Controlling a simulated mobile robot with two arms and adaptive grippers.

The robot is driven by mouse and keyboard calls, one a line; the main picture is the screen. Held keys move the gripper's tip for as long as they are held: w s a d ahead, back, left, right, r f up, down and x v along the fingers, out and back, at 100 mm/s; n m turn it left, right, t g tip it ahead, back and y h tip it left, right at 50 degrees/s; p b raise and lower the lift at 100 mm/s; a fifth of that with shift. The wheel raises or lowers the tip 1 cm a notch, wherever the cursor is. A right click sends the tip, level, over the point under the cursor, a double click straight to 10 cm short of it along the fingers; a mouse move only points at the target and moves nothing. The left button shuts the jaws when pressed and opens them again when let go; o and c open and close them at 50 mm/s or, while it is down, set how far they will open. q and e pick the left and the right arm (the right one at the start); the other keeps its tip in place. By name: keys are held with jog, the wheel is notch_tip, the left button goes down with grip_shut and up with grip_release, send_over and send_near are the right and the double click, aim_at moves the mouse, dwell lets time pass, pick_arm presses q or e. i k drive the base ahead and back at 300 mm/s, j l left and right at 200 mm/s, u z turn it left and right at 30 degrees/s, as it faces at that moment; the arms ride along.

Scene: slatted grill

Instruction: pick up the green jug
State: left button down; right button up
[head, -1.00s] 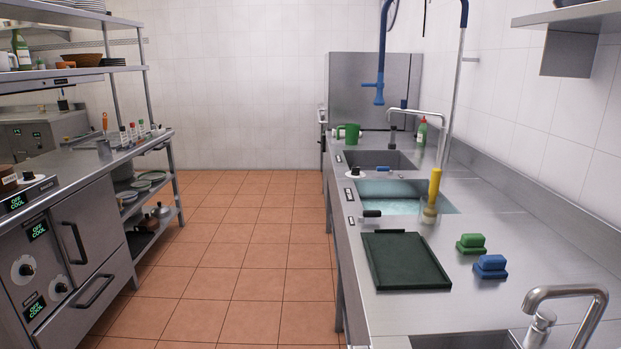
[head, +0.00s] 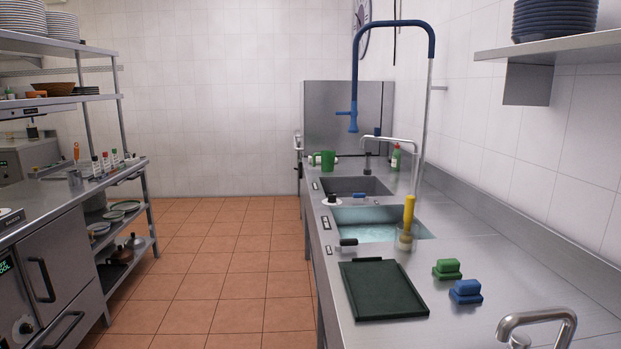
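The green jug (head: 327,160) stands upright at the far end of the steel counter (head: 470,265) on the right, behind the first small sink. Its handle side faces left, with a small pale part beside it. The jug is small in the view and some distance ahead. Neither of my grippers shows in the head view.
The counter holds two sinks, the nearer filled with water (head: 375,232), a dark green tray (head: 382,289), a green sponge (head: 447,269), a blue sponge (head: 466,291), a yellow-handled brush (head: 408,215) and a green bottle (head: 395,157). The tiled floor (head: 225,270) between counter and left shelves is clear.

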aim_at(328, 157)
jog(key=i+j, duration=0.2)
jog(key=j, duration=0.2)
jog(key=i+j+u, duration=0.1)
jog(key=i+j, duration=0.4)
jog(key=i, duration=0.15)
jog(key=i+j, duration=0.2)
jog(key=i, duration=0.25)
jog(key=i+j, duration=0.25)
jog(key=i, duration=0.15)
jog(key=i+j, duration=0.2)
jog(key=i, duration=0.2)
jog(key=i+z, duration=0.15)
jog(key=i, duration=0.7)
jog(key=i+j+z, duration=0.1)
jog(key=i, duration=0.75)
